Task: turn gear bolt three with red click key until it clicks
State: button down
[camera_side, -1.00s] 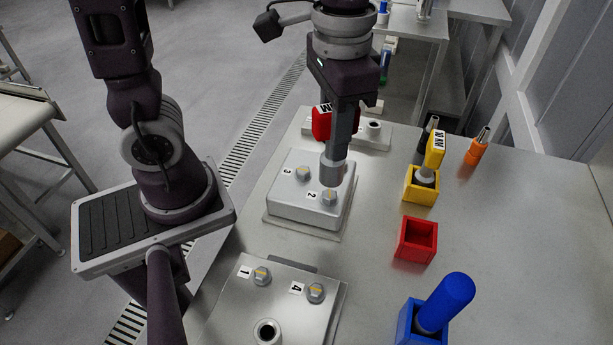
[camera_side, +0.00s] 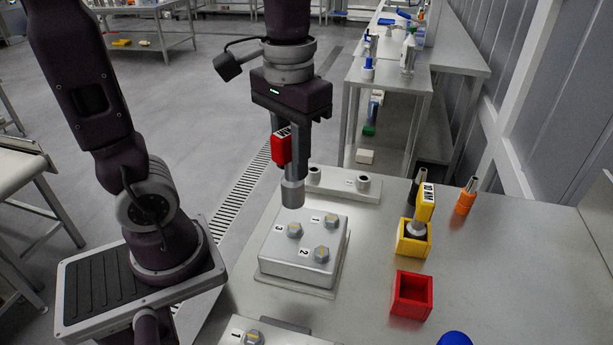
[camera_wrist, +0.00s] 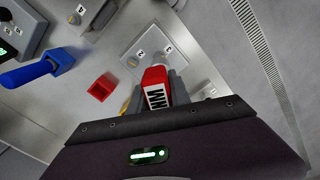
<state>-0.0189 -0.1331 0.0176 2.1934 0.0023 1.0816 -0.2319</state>
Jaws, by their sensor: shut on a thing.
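My gripper (camera_side: 292,150) is shut on the red click key (camera_side: 281,148), which hangs upright with its grey socket (camera_side: 292,192) pointing down. The socket is above the grey gear housing (camera_side: 305,270), apart from it, and appears over its back left part. Gear bolt three (camera_side: 294,230), beside the label 3, is a hex head with a yellow mark. Bolts one (camera_side: 330,221) and two (camera_side: 322,254) sit on the same housing. In the wrist view the red key (camera_wrist: 155,88) points at the housing (camera_wrist: 149,35); the socket's end cannot be made out there.
An empty red holder (camera_side: 411,295) stands at the right, near a yellow key in its yellow holder (camera_side: 412,238). A blue key (camera_wrist: 28,74) is at the left in the wrist view. Behind the housing lies a plate with two round posts (camera_side: 340,183). An orange tool (camera_side: 466,197) stands further back.

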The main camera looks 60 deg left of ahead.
aim_at(293, 193)
jog(key=shift+f, duration=0.1)
jog(key=shift+f, duration=2.65)
jog(key=shift+f, duration=0.85)
jog(key=m, duration=1.2)
jog(key=shift+m, duration=0.4)
jog(key=m, duration=0.4)
jog(key=shift+r, duration=2.5)
